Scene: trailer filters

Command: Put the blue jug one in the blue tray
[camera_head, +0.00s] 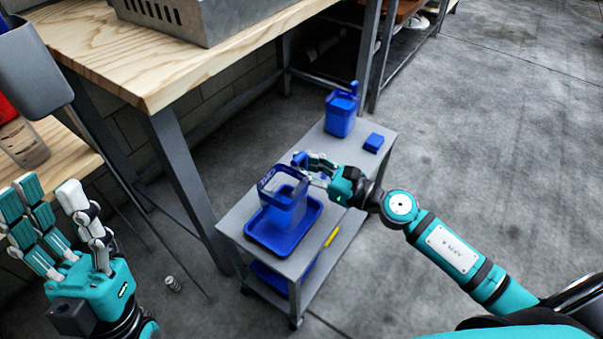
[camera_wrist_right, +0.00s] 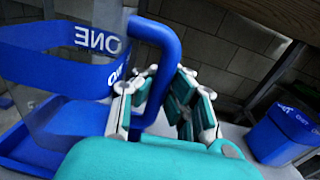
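The blue jug one (camera_head: 284,208), clear with a blue band, is upright over the blue tray (camera_head: 262,240) on the small grey cart. I cannot tell whether its base touches the tray. In the right wrist view the jug (camera_wrist_right: 70,60) shows "ONE" mirrored on its band, and the tray (camera_wrist_right: 25,150) is below it. My right gripper (camera_head: 318,168) is at the jug's far right side; in the wrist view its fingers (camera_wrist_right: 155,105) are closed around the blue handle. My left gripper (camera_head: 55,215) is open and empty at the lower left, away from the cart.
A second blue jug (camera_head: 340,115) and a small blue block (camera_head: 374,142) stand at the cart's far end. A wooden table (camera_head: 150,70) with a metal bin (camera_head: 205,18) is at upper left. Floor at right is clear.

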